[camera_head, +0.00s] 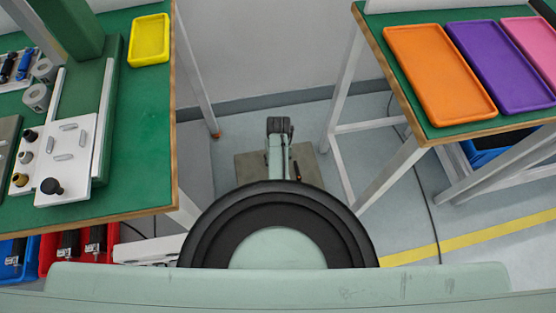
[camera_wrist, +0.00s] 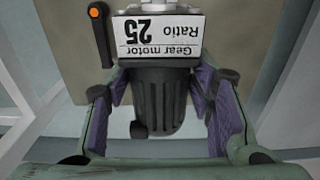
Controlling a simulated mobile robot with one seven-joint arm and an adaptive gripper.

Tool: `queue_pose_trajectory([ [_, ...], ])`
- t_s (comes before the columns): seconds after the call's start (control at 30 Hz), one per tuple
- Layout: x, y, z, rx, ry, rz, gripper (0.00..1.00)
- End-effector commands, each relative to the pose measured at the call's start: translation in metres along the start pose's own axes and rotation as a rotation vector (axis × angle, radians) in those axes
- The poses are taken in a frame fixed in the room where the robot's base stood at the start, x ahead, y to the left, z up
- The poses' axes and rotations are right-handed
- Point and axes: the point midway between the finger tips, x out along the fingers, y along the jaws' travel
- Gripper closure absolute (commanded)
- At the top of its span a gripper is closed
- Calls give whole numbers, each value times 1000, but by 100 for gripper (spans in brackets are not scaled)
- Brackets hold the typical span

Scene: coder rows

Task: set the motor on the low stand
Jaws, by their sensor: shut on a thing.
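The motor (camera_wrist: 158,95) has a dark ribbed body and a white label reading "Gear motor Ratio 25", upside down in the wrist view. My gripper (camera_wrist: 160,82) is shut on its body, one purple-padded finger on each side. A flat grey-brown surface, which looks like the low stand (camera_wrist: 75,85), lies behind the motor. It also shows low between the two tables in the head view (camera_head: 250,171), partly hidden by my arm. I cannot tell whether the motor touches it. The motor is not clearly visible in the head view.
A black lever with an orange end (camera_wrist: 97,35) is beside the motor. A green table (camera_head: 140,135) with parts and a yellow tray (camera_head: 149,40) stands left. Another table at right holds orange (camera_head: 440,75), purple (camera_head: 500,65) and pink trays. Table legs flank the stand.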

Motion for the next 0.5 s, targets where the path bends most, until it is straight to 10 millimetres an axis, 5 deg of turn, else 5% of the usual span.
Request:
queue_pose_trajectory([
  [0.5,12,0,-2,0,3,1,83],
])
